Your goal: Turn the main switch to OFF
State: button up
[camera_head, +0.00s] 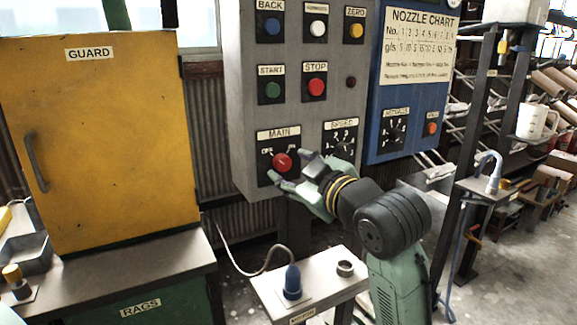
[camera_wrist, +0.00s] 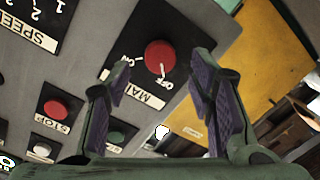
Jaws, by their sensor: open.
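The main switch (camera_head: 282,161) is a round red knob on a black plate marked MAIN, low on the left of the grey control panel. In the wrist view the knob (camera_wrist: 159,57) appears rotated with its plate, with ON to its left and OFF below it. My gripper (camera_head: 290,168) is open close to the panel. In the wrist view its two purple-padded fingers (camera_wrist: 161,78) stand on either side of the knob's line, apart from it, with nothing between them.
Above the switch are the green START (camera_head: 270,89) and red STOP (camera_head: 316,87) buttons. The black SPEED dial (camera_head: 342,140) is close to the right. The yellow GUARD cabinet (camera_head: 100,140) stands left. A small table (camera_head: 270,285) with a blue-based cable stands below.

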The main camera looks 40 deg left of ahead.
jog(key=v, duration=0.9)
jog(key=shift+d, duration=0.1)
